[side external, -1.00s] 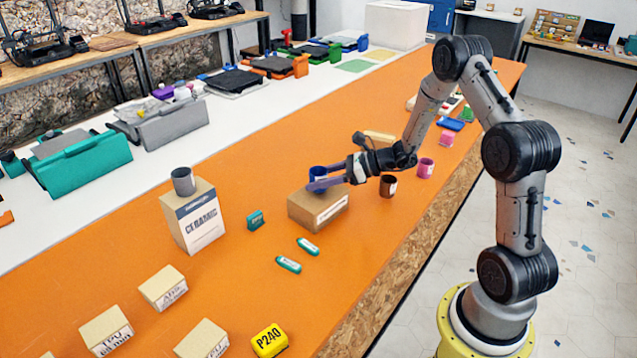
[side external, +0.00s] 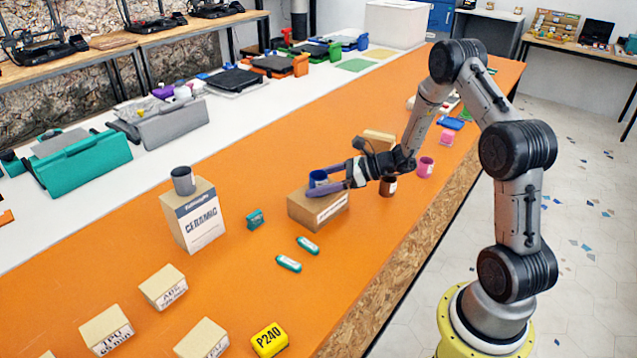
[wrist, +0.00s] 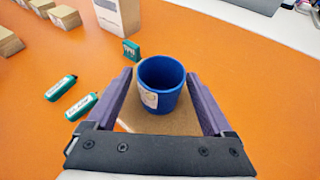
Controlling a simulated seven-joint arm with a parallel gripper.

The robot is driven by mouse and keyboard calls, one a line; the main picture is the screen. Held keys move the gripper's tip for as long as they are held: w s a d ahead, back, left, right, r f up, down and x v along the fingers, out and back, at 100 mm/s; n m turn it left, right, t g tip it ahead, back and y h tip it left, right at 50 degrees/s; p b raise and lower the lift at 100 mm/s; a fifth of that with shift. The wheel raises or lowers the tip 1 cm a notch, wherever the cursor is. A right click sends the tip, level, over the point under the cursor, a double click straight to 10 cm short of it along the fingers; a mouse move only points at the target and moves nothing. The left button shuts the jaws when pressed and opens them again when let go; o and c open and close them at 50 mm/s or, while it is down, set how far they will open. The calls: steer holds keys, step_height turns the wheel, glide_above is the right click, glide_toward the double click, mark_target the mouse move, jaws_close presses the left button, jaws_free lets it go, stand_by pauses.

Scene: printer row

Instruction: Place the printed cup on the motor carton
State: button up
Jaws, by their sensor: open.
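A blue cup (side external: 318,178) with a white label stands upright on a brown carton (side external: 305,207) in the side external view. The carton's label is too small to read. In the wrist view the blue cup (wrist: 161,84) is between my gripper's two purple fingers (wrist: 159,76), with a gap on each side. My gripper (side external: 314,184) is open around the cup, just above the carton top. The carton top (wrist: 130,127) shows below the cup in the wrist view and is partly hidden by the gripper.
A grey cup (side external: 183,180) stands on a taller carton marked CERAMIC (side external: 196,228). A brown cup (side external: 388,188) and a pink cup (side external: 426,167) stand near my wrist. Two teal items (side external: 289,263) lie in front. Small boxes (side external: 163,288) sit front left.

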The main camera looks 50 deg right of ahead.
steer(key=v, duration=1.2)
steer(key=s+a+r+n+g, duration=0.4)
steer(key=s+a+r+n, duration=0.1)
steer(key=a+n, duration=0.35)
steer(key=s+a+r+n+g, duration=0.4)
steer(key=a+n, duration=0.3)
steer(key=a, duration=0.2)
steer(key=s+r+n+t+h, duration=0.1)
steer(key=s+r+n+h, duration=0.1)
steer(key=s+n, duration=0.4)
steer(key=s+r+n+t+h, duration=0.1)
steer(key=s+r+n+h, duration=0.2)
steer(key=s+n+h, duration=0.2)
steer(key=s+n, duration=0.1)
steer(key=n, duration=0.2)
steer(key=shift+a+r, duration=0.2)
steer(key=shift+r, duration=0.1)
